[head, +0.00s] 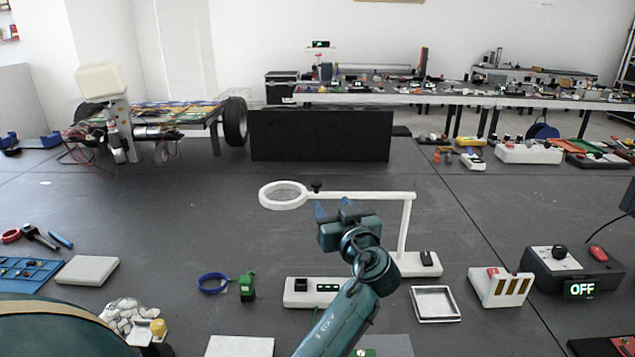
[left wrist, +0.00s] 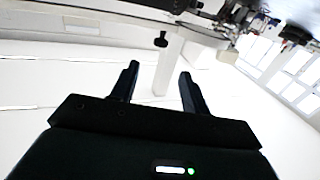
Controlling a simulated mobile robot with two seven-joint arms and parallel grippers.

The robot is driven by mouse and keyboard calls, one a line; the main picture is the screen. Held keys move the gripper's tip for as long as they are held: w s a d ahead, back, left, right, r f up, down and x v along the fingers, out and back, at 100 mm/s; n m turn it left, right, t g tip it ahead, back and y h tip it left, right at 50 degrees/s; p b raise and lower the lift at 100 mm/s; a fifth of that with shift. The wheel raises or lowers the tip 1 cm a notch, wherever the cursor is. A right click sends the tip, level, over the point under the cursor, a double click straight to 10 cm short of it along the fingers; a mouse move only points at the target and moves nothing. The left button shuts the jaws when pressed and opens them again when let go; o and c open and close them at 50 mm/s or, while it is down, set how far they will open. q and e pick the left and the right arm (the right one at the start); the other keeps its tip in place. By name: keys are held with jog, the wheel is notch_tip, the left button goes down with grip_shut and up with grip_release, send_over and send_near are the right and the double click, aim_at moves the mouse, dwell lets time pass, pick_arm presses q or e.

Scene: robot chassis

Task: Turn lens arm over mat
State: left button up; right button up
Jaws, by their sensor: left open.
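The white lens arm (head: 365,195) runs level from a post on the right to a ring lens (head: 283,195) on the left. A small black knob (head: 316,187) sits near the lens; a dark knob also shows in the left wrist view (left wrist: 161,39). My left gripper (head: 334,207) is open, just below and in front of the arm, right of the lens. In the left wrist view its fingers (left wrist: 159,73) stand apart with a white bar between or beyond them; contact cannot be told. A grey flat piece (head: 395,346) at the bottom edge may be the mat. My right gripper is out of view.
The post's white base (head: 415,264) stands behind my forearm. A white switch box (head: 305,291), a square tray (head: 435,304), a white block (head: 500,287) and a black box reading OFF (head: 575,270) stand nearby. A black panel (head: 320,135) stands behind.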

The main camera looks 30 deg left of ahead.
aim_at(318, 185)
pick_arm(q)
jog(key=p+x, duration=0.2)
jog(key=x, duration=0.8)
jog(key=shift+w+a, duration=0.25)
jog(key=shift+w, duration=0.05)
jog(key=shift+c, duration=0.6)
grip_shut()
